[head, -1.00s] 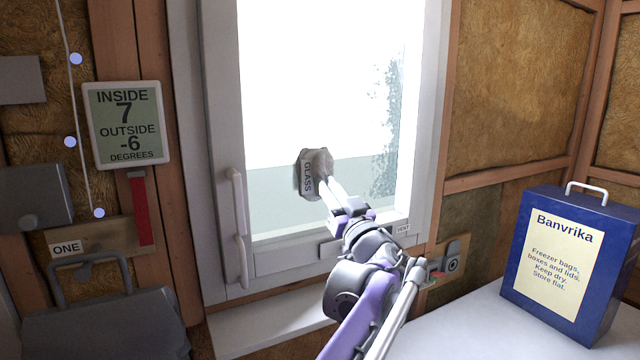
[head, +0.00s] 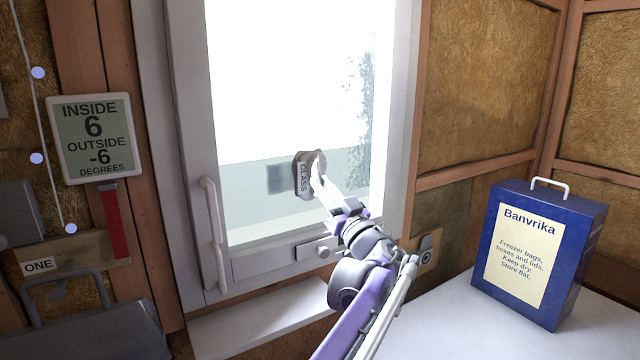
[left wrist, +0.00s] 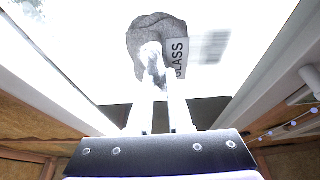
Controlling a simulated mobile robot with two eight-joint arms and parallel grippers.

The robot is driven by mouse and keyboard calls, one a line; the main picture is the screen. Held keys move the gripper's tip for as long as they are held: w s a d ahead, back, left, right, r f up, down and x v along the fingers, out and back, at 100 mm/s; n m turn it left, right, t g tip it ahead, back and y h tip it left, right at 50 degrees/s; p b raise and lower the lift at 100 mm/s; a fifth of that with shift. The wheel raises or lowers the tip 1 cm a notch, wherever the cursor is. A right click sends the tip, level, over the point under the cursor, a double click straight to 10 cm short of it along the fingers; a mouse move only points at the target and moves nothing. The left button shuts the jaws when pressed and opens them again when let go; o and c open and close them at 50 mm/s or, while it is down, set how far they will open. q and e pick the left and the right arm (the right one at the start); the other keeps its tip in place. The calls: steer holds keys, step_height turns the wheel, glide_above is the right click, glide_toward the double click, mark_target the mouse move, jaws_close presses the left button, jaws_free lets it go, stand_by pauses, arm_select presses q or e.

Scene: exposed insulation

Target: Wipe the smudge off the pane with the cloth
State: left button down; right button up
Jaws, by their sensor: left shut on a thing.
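The cloth (head: 303,174) is a bunched grey-brown piece with a tag reading GLASS. It is up at the lower part of the window pane (head: 285,90). My left gripper (head: 318,178) is shut on it. In the left wrist view the gripper (left wrist: 153,68) pinches the cloth (left wrist: 150,28) from below. A grey, squarish smudge (head: 275,179) shows on the pane just left of the cloth; the wrist view shows it (left wrist: 212,46) on the cloth's right. I cannot tell whether the cloth touches the glass. My right gripper is not in view.
The white window frame has a handle (head: 213,235) on the left. A speckled pale patch (head: 362,115) runs down the pane's right side. A blue Banvrika box (head: 572,250) stands on the white tabletop (head: 440,325). An inside/outside temperature display (head: 95,137) hangs at left.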

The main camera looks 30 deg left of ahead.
arm_select(q)
steer(key=shift+s+a+r, duration=0.1)
steer(key=shift+s+a, duration=0.35)
steer(key=shift+s, duration=0.35)
steer(key=shift+s+a, duration=0.45)
steer(key=shift+s, duration=0.35)
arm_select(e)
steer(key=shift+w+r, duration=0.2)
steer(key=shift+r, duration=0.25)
arm_select(q)
steer(key=s+a+p, duration=0.2)
steer(key=s+a, duration=0.1)
steer(key=s, duration=0.3)
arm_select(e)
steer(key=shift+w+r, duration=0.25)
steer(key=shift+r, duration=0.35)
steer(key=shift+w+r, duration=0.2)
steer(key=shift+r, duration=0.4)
arm_select(q)
steer(key=shift+s, duration=0.15)
